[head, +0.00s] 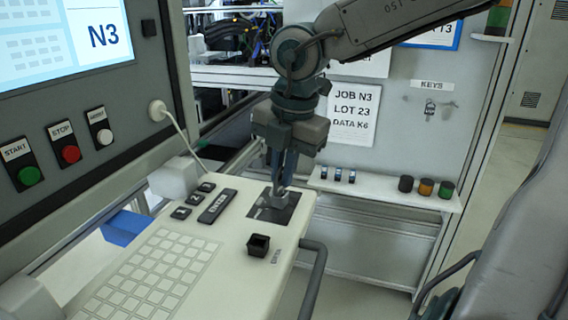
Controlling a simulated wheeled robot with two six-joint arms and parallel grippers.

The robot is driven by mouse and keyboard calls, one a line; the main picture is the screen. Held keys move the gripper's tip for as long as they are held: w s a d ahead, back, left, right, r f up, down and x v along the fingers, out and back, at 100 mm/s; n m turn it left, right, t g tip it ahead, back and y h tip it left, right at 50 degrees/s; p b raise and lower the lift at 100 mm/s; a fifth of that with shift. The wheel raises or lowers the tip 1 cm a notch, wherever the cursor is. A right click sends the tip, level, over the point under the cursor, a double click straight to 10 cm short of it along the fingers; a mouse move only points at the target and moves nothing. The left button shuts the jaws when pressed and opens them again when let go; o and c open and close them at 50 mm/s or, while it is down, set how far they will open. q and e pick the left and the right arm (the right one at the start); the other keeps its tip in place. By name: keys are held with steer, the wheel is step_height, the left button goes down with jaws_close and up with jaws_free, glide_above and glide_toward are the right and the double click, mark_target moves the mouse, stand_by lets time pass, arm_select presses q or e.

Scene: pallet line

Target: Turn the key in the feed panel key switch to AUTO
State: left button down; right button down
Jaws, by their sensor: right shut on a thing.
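My right gripper (279,188) comes down from the top and is shut on a small grey piece, seemingly the key (280,201), at a dark square plate (265,212) on the sloping cream panel (222,240). This plate looks like the key switch. The fingers hide most of the key, and I cannot read its position or an AUTO mark. My left gripper is not in view.
A black square cup-like part (258,245) sits on the panel before the plate. Dark buttons (212,206) and a keypad (155,270) lie to the left. Keys hang from a hook (430,107) under a KEYS label. A bent handle (314,280) runs along the panel's right edge.

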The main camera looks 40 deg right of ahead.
stand_by(0.3)
steer(key=shift+r+m+p, duration=0.1)
steer(key=shift+m+p, duration=0.3)
steer(key=shift+p, duration=0.05)
steer(key=shift+m+p, duration=1.2)
steer(key=shift+p, duration=0.05)
steer(key=shift+a+m+h+p, duration=0.15)
steer(key=shift+m+h+p, duration=0.25)
steer(key=shift+m+p, duration=1.35)
steer(key=c, duration=1.5)
jaws_free()
steer(key=shift+w+n, duration=0.1)
steer(key=shift+n, duration=0.25)
steer(key=o, duration=0.5)
steer(key=shift+o, duration=0.2)
